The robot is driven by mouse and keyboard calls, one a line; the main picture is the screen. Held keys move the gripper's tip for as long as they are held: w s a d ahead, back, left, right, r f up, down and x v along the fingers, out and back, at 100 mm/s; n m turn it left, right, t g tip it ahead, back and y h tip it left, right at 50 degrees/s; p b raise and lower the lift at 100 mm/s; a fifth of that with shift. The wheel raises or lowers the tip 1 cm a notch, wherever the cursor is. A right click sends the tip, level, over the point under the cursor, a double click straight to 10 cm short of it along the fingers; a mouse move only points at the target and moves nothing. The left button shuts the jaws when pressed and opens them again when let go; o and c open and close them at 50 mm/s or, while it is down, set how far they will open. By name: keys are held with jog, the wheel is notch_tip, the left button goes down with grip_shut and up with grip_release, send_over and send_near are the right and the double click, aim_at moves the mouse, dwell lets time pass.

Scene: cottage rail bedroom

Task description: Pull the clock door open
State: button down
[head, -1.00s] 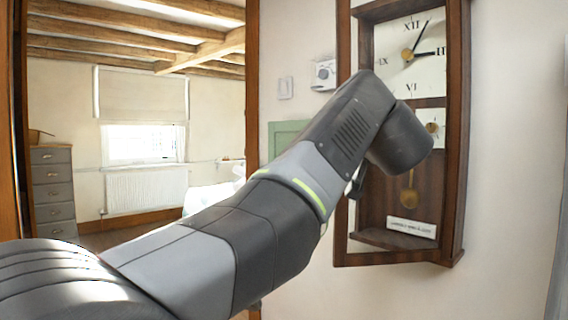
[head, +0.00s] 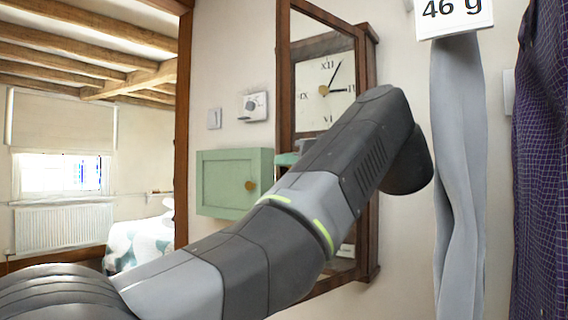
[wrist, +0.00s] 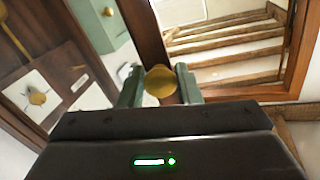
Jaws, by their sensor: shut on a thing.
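The wall clock (head: 325,88) is a dark wooden case with a white face, seen through its glazed door (head: 284,60). The door stands ajar, its left edge swung out from the case towards me. In the wrist view the door's wooden stile (wrist: 143,32) runs just behind a round brass knob (wrist: 160,87). My gripper (wrist: 159,76) has its two green fingers on either side of this knob and is shut on it. In the head view my arm hides the lower door and most of the case; the knob is not visible there.
A green wall cabinet (head: 226,180) hangs left of the clock, below a white thermostat (head: 252,106). To the right hang a grey garment (head: 458,180) and a dark purple checked cloth (head: 540,160). A doorway to a bedroom opens at the left.

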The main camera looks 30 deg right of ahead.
aim_at(285, 112)
jog(key=shift+s, duration=0.1)
dwell(0.3)
jog(key=c, duration=1.1)
grip_release()
jog(key=shift+o, duration=0.2)
jog(key=shift+r, duration=0.1)
notch_tip(285, 112, up, 10)
jog(key=p, duration=0.4)
